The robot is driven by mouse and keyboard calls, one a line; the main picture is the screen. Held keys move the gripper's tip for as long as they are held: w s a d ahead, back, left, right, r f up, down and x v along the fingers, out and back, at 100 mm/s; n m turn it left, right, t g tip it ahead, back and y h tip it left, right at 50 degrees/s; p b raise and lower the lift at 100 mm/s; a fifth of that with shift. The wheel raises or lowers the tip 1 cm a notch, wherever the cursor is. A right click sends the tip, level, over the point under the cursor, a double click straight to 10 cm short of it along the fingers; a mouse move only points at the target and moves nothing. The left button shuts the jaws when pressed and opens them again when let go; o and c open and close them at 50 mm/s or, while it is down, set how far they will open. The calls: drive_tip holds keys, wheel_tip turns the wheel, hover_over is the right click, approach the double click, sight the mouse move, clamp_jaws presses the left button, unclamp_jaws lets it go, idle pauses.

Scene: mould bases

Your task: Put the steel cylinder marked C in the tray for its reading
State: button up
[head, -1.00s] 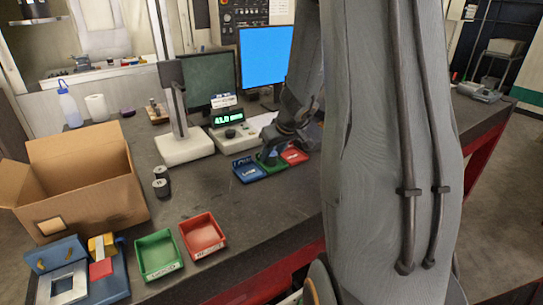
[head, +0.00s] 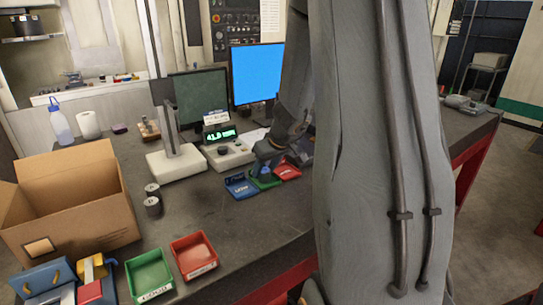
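Two short dark cylinders with pale, marked tops stand upright on the bench: a rear cylinder (head: 152,189) and a front cylinder (head: 153,206). Their letters are too small to read, so I cannot tell which is C. Small blue (head: 240,187), green (head: 264,181) and red (head: 287,171) trays sit side by side before the readout box; their labels are unreadable here. My gripper (head: 264,171) points down at the green tray, right of the cylinders. Its fingertips are small and dark; I cannot tell whether they are open or hold anything.
The gauge stand (head: 177,161) and readout box (head: 228,152), its green display near 41, stand behind the trays. A cardboard box (head: 75,205) is at left. Larger green (head: 150,275) and red (head: 194,256) bins lie in front. Bare bench lies between.

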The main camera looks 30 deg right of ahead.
drive_tip(key=v, duration=1.1)
drive_tip(key=shift+s, duration=0.1)
